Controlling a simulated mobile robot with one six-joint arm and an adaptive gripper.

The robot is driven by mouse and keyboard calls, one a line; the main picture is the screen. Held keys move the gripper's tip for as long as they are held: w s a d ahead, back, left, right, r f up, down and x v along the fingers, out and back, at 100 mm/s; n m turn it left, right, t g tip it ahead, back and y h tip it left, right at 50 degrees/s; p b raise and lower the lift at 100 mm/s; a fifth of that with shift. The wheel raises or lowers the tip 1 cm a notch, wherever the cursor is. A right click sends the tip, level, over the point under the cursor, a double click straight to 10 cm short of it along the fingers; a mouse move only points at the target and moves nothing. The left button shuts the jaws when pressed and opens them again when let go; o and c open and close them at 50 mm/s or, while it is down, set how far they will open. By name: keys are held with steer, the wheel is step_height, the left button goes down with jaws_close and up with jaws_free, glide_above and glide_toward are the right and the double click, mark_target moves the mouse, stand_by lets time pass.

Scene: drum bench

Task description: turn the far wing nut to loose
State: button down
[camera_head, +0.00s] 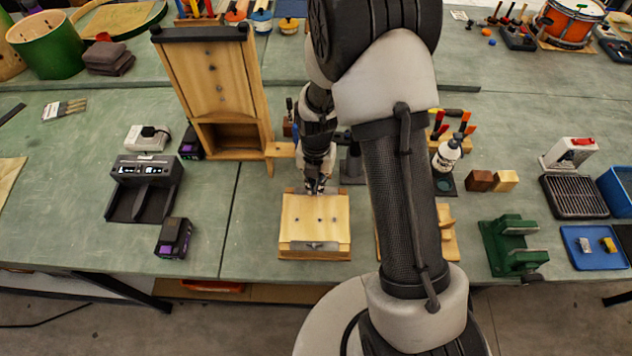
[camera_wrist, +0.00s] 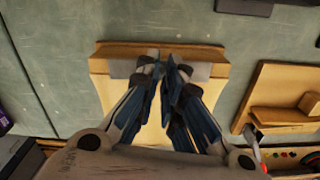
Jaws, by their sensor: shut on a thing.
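A light wooden block (camera_head: 315,226) stands on the bench with a grey metal plate (camera_head: 314,246) along its near edge and small dark dots on top. In the wrist view, a grey metal strip (camera_wrist: 203,71) runs along the block's far edge. My gripper (camera_head: 318,188) points down at that far edge. In the wrist view, my gripper (camera_wrist: 164,62) has its blue-grey fingers close together over the middle of the strip, shut on the far wing nut. The fingers hide the nut, so its angle cannot be told.
A tall wooden frame (camera_head: 213,85) stands behind left. A charger (camera_head: 146,188) and a battery (camera_head: 173,237) are on the left. A wooden board with a raised part (camera_wrist: 259,100) lies to the right. A green vise-like device (camera_head: 510,245) is farther right. My arm hides the middle.

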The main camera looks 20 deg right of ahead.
steer(key=shift+n, duration=0.6)
steer(key=c, duration=1.7)
jaws_free()
steer(key=shift+o, duration=0.2)
step_height(320, 180, up, 12)
